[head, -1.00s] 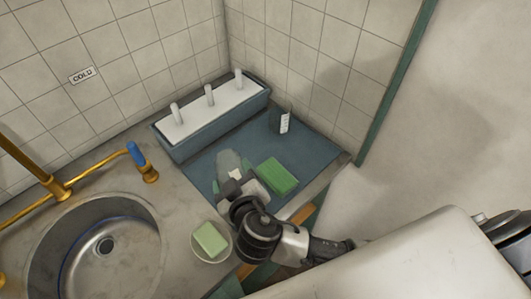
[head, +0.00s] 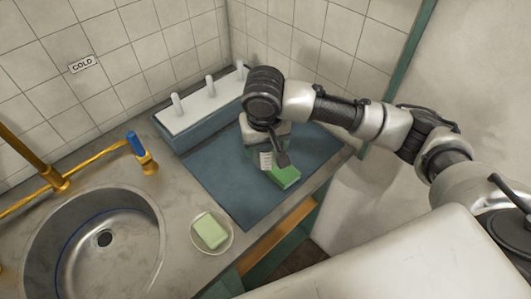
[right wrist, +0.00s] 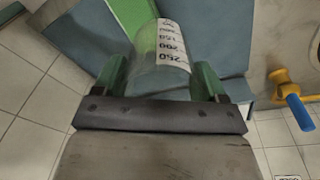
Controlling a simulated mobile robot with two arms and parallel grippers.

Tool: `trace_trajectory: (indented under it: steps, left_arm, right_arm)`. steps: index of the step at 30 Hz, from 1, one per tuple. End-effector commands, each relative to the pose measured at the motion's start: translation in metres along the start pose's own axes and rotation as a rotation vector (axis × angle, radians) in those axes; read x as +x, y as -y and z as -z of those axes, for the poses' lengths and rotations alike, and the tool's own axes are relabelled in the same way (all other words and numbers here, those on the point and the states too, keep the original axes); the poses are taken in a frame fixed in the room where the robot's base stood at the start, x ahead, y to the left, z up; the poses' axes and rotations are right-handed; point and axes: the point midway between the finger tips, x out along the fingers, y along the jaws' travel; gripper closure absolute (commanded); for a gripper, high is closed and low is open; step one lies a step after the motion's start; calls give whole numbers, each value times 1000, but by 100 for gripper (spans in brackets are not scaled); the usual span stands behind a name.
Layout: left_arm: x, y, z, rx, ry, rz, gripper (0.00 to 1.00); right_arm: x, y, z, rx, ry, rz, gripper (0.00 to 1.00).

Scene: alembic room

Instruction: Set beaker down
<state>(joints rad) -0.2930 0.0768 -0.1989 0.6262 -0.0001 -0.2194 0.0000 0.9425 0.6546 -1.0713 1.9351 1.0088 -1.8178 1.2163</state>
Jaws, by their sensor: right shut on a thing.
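The beaker is clear glass with a white scale label. In the right wrist view the beaker (right wrist: 160,68) sits between the green fingers of my right gripper (right wrist: 162,82), which is shut on it. In the head view my right gripper (head: 272,152) is over the blue-grey mat at the back right of the counter. The beaker (head: 264,160) shows only partly there, with its label to the left of a finger. Whether its base touches the mat (head: 222,183) I cannot tell. My left gripper is not in view.
A green block (head: 285,177) lies on the mat close beside the beaker. A blue-grey rack (head: 195,130) with white pegs stands behind. A soap dish (head: 229,245), sink (head: 95,245) and brass tap (head: 150,165) are to the left. The mat's front left is clear.

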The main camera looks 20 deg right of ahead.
Motion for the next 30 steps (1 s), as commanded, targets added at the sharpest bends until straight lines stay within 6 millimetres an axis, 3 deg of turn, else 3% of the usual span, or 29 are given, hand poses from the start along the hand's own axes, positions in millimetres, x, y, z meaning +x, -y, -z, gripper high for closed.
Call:
trace_trajectory:
  steps: [6, 10, 21, 30]
  left_arm:
    - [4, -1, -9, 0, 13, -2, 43]
    - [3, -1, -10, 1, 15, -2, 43]
    - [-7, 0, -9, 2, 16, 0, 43]
    - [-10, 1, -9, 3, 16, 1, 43]
  right_arm:
    - [-25, -19, -4, 49, 92, 43, 62]
    - [-27, -17, -2, 54, 112, 52, 62]
    - [22, 36, 51, 54, 113, 51, 62]
    - [44, 58, 74, 53, 111, 52, 62]
